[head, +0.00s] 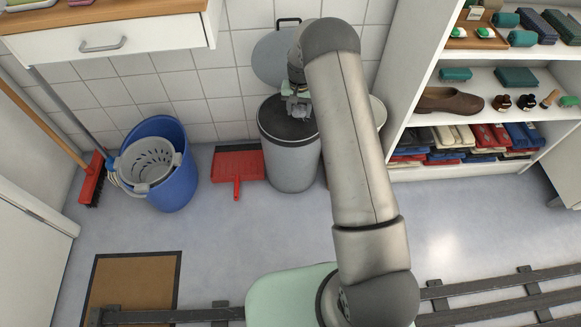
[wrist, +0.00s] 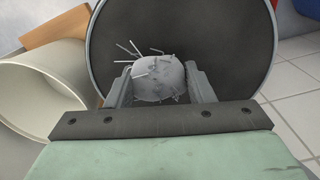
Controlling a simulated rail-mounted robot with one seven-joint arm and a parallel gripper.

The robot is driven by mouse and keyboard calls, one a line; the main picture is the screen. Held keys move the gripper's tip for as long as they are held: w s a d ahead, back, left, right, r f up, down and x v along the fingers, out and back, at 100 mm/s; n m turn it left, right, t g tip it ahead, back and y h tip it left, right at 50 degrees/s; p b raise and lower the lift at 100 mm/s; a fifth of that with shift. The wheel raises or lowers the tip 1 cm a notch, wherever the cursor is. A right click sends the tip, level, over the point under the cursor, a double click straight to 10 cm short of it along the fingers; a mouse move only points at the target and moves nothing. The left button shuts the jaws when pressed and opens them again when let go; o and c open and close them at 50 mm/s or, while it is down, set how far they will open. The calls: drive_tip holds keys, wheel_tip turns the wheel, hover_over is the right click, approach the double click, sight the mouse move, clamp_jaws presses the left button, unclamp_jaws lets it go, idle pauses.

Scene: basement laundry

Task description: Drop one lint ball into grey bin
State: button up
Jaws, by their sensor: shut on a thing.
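The grey bin (head: 290,165) stands on the floor against the tiled wall, with its round lid (head: 268,62) raised behind it. My gripper (head: 298,106) is over the bin's dark opening in the head view. In the wrist view my gripper (wrist: 160,84) is shut on a pale grey lint ball (wrist: 158,82) with white fibres sticking out. The bin's dark inside (wrist: 225,50) fills the view behind the ball. The ball cannot be made out in the head view. I cannot tell how high it is above the rim.
A cream bin (wrist: 35,95) stands close beside the grey one, mostly hidden by my arm in the head view. A red dustpan (head: 238,170) and a blue bucket (head: 176,186) are to the left. A shelf unit (head: 430,172) stands at the right.

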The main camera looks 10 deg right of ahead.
wheel_tip(320, 180, down, 12)
drive_tip(key=w+b, duration=0.2)
drive_tip(key=b, duration=0.4)
drive_tip(key=shift+m, duration=0.3)
drive_tip(key=shift+w+a, duration=0.1)
drive_tip(key=o, duration=1)
drive_tip(key=shift+r, duration=0.15)
wheel_tip(320, 180, up, 17)
drive_tip(key=p, duration=0.5)
drive_tip(key=shift+r, duration=0.1)
